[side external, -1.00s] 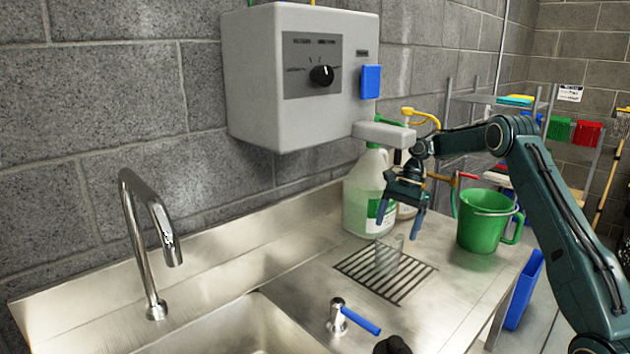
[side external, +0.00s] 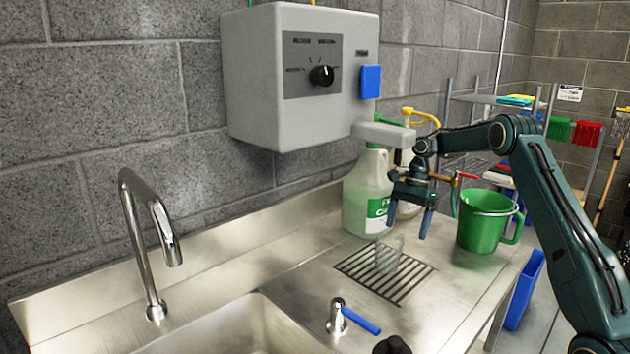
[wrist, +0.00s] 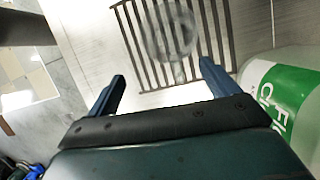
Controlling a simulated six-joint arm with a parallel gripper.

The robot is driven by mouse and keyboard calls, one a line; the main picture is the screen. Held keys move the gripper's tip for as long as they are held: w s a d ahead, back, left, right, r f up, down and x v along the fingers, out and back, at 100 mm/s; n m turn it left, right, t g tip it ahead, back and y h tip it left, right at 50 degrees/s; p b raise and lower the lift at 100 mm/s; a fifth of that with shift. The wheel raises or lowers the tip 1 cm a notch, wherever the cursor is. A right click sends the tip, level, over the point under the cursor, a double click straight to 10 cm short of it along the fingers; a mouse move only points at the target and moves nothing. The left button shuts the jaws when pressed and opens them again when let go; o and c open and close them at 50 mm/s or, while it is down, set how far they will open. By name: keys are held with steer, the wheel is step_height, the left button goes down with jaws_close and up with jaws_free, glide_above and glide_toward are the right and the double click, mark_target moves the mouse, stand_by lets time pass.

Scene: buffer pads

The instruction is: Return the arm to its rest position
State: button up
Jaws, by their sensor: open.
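My gripper (side external: 407,222) is open and empty above the steel counter, between the white jug and the green bucket in the side view. Its two blue fingers point down. In the wrist view my gripper (wrist: 163,88) shows its fingers spread apart, with nothing between them. A clear glass vessel (side external: 388,255) stands on the slotted drain grate (side external: 352,262), below and left of the fingers. The wrist view shows the glass (wrist: 172,35) over the grate bars, apart from the fingers.
A jug with a green label (side external: 364,190) stands close to my gripper's left. A green bucket (side external: 483,228) stands to its right. A grey dispenser box (side external: 262,85) hangs on the wall above. The sink, tap (side external: 150,235) and blue-handled valve (side external: 360,320) are nearer the camera.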

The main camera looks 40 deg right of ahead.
steer(key=s+a+r+n+g, duration=0.1)
steer(key=s+a+r+g, duration=0.2)
steer(key=s, duration=0.6)
steer(key=s+a+r+g, duration=0.1)
steer(key=s+a+g, duration=0.25)
steer(key=s, duration=0.45)
steer(key=s+a+r+n+t+h, duration=0.15)
steer(key=a+r+n+t, duration=0.25)
steer(key=a+r+n, duration=0.45)
steer(key=s+a+r+n+t+h, duration=0.2)
steer(key=s+a+r+n+t, duration=0.1)
steer(key=s+a+n+t, duration=0.6)
steer(key=shift+s+a+r, duration=0.15)
steer(key=shift+s+a, duration=0.25)
steer(key=shift+a, duration=0.1)
